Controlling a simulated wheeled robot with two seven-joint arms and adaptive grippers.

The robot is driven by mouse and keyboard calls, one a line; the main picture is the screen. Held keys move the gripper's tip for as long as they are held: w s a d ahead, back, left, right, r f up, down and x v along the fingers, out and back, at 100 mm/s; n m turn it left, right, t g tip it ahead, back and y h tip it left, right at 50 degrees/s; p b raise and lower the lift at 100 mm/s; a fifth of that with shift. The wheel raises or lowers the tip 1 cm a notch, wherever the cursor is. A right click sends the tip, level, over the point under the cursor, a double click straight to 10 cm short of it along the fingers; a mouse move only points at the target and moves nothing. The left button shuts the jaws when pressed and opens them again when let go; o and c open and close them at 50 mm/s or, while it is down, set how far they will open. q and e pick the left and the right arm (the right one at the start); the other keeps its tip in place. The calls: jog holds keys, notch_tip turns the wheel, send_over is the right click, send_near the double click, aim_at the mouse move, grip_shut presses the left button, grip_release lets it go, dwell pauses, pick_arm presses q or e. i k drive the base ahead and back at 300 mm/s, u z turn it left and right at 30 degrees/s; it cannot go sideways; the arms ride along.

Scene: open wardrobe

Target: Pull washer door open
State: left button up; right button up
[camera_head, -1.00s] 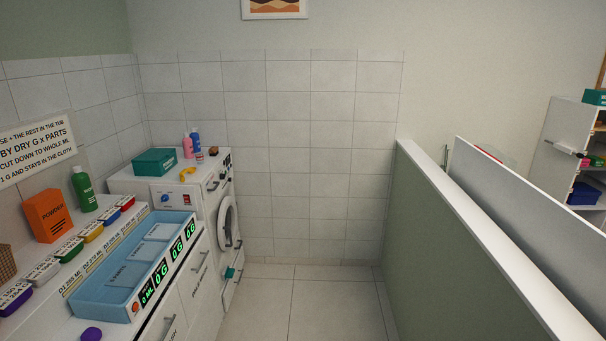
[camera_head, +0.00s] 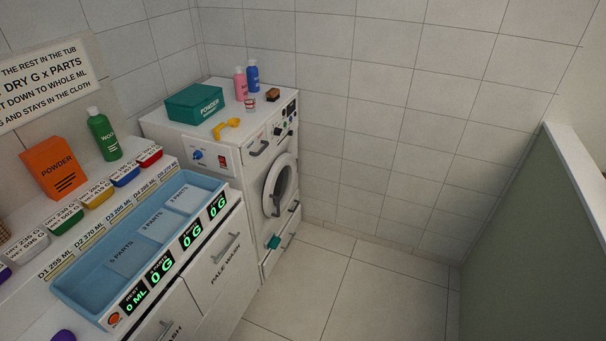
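The white washer (camera_head: 255,160) stands in the far left corner, past the counter, with its front facing right. Its round door (camera_head: 280,185) has a pale ring around dark glass and looks shut, seen at a steep angle. A drawer with a grey handle (camera_head: 259,149) sits at the upper left of its front, with a control panel beside it. A teal item (camera_head: 274,242) is at the lower front, below the door. Neither of my grippers is in view.
A blue tray (camera_head: 130,250) with digital readouts sits on the counter, with coloured tubs, an orange powder box (camera_head: 54,168) and a green bottle (camera_head: 104,134) behind it. A teal box (camera_head: 195,103) and bottles stand on the washer. Tiled floor (camera_head: 345,285) is clear; a green partition (camera_head: 530,240) bounds the right.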

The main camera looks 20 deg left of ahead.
aim_at(271, 211)
jog(key=i, duration=2.05)
jog(key=u, duration=2.4)
